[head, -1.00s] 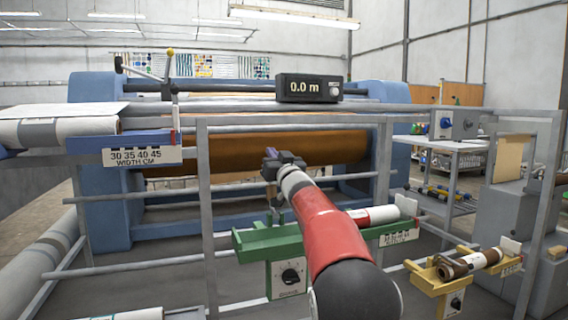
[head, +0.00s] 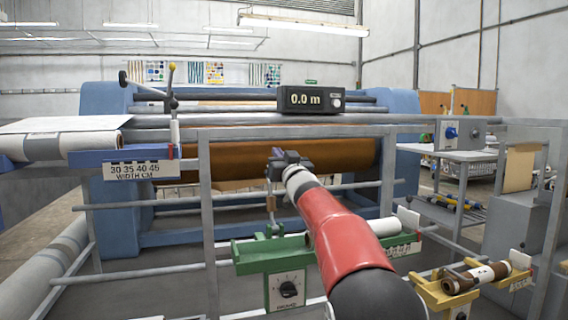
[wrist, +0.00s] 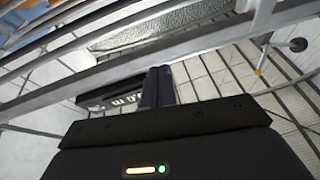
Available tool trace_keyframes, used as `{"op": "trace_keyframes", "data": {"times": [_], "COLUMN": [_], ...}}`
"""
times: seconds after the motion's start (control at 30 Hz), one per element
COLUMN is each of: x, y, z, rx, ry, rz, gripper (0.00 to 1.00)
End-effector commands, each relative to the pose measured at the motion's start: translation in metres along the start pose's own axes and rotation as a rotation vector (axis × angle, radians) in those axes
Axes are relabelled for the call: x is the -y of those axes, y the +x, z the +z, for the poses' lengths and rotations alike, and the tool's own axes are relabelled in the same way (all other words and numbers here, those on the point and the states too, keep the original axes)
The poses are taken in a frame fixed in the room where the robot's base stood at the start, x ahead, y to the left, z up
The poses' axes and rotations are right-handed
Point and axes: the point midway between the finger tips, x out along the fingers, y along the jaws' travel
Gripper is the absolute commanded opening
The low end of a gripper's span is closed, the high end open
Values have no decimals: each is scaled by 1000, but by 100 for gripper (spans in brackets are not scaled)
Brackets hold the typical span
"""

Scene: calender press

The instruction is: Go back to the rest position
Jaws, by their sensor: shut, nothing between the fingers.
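My gripper (head: 284,156) is at the end of my red and white arm, raised in front of the press's brown roller (head: 325,156). It is above and behind the green tray in the picture and holds nothing. In the wrist view its dark fingers (wrist: 158,88) are together. The wrist view is upside down, with the length display beside the fingers. My arm hides part of the green tray and its white roll. The rest position itself is not marked in either view.
Grey rail frames (head: 205,200) stand before the blue press (head: 112,110). The black display (head: 310,99) reads 0.0 m. A green tray (head: 268,262) holds a white roll (head: 378,227). A yellow tray (head: 432,294) holds a brown roll (head: 478,275). A width-scale holder (head: 90,158) is at left.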

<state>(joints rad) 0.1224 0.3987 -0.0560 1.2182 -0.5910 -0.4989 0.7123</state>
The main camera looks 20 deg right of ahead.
Motion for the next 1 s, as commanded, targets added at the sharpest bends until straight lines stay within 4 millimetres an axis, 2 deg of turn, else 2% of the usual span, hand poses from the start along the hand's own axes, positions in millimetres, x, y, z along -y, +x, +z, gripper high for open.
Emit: {"op": "trace_keyframes", "data": {"times": [0.03,0.3,0.5,0.67,0.77,0.87,1.0], "x": [-1,1,2,3,4,10,27], "y": [-11,-55,-73,-92,-126,-184,-281], "z": [-3,-31,-43,-44,-34,-9,38], "rx": [-1,-1,0,48,158,342,635], "ry": [-1,-2,-1,-2,-5,-10,-14], "rz": [2,2,1,53,148,250,327], "gripper": [0,0,0,0,0,0,0]}}
